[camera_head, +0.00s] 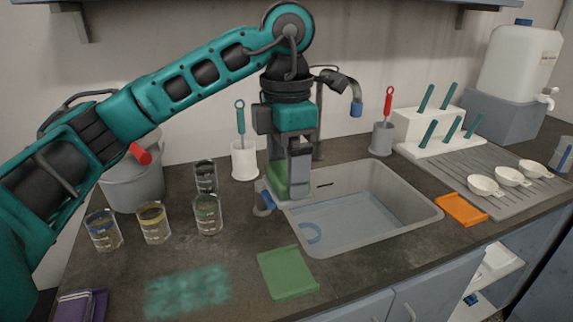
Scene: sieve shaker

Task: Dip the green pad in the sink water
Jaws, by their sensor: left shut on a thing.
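My left gripper (299,178) points down at the back left corner of the sink (420,212). It is shut on a green piece (278,180), which shows upright beside the fingers and looks like the green pad; its lower end is close to the sink rim, and I cannot tell if they touch. A flat green square (287,272) lies on the counter in front of the sink. My right gripper is out of view.
Several glass beakers (153,223) and a grey bucket (132,185) stand left. A teal smear (188,292) marks the front counter. A faucet (356,108) overhangs the sink. An orange square (460,209) lies right.

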